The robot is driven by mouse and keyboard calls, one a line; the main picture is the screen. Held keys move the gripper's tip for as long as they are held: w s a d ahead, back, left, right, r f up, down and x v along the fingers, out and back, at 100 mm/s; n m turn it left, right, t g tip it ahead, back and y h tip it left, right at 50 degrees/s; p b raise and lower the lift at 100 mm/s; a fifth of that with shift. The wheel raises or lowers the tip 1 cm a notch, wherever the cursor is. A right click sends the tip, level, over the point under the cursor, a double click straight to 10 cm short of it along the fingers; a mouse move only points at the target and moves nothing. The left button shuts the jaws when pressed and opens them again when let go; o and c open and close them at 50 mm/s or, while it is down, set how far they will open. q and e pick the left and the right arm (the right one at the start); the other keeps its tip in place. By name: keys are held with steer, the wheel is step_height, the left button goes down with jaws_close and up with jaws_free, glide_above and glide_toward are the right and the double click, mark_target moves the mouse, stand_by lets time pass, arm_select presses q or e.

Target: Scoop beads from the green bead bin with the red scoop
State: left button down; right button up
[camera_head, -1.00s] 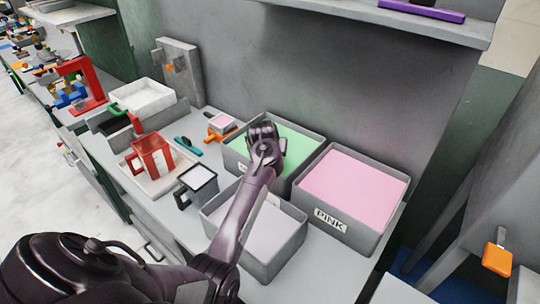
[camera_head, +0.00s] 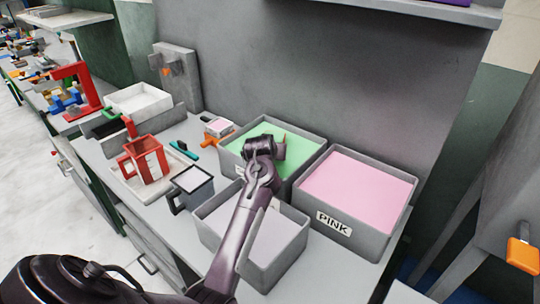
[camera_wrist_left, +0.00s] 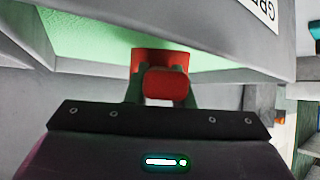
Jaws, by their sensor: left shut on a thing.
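The green bead bin (camera_head: 237,172) is a grey box of light green beads (camera_head: 298,142) at the back of the bench. My left gripper (camera_head: 272,146) is over this bin and hides part of the beads. In the left wrist view it is shut on the red scoop (camera_wrist_left: 167,86); the handle shows between its fingers. The bin wall (camera_wrist_left: 205,25) and green beads (camera_wrist_left: 75,35) lie behind the scoop. The scoop's bowl is hidden, so I cannot tell whether it touches or holds beads. My right gripper is not in view.
A pink bead bin (camera_head: 377,222) stands right of the green one. A grey bin with pale contents (camera_head: 262,272) is in front.

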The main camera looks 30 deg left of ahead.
arm_select(q)
steer(key=shift+s+d, duration=0.15)
steer(key=shift+s, duration=0.15)
step_height(320, 180, up, 2)
steer(key=shift+s+r+t+y+p, duration=0.1)
steer(key=shift+t+y+p, duration=0.2)
steer(key=shift+t+p, duration=0.15)
steer(key=shift+t, duration=0.55)
steer(key=shift+s+d+r+p, duration=0.15)
steer(key=shift+s+r+p, duration=0.1)
steer(key=shift+r+p, duration=0.55)
steer(key=shift+s+d+r+p, duration=0.15)
steer(key=shift+s+r+p, duration=0.25)
steer(key=shift+r, duration=0.7)
steer(key=shift+s+d+r+p, duration=0.15)
steer(key=shift+r+p, duration=0.55)
steer(key=shift+r, duration=0.25)
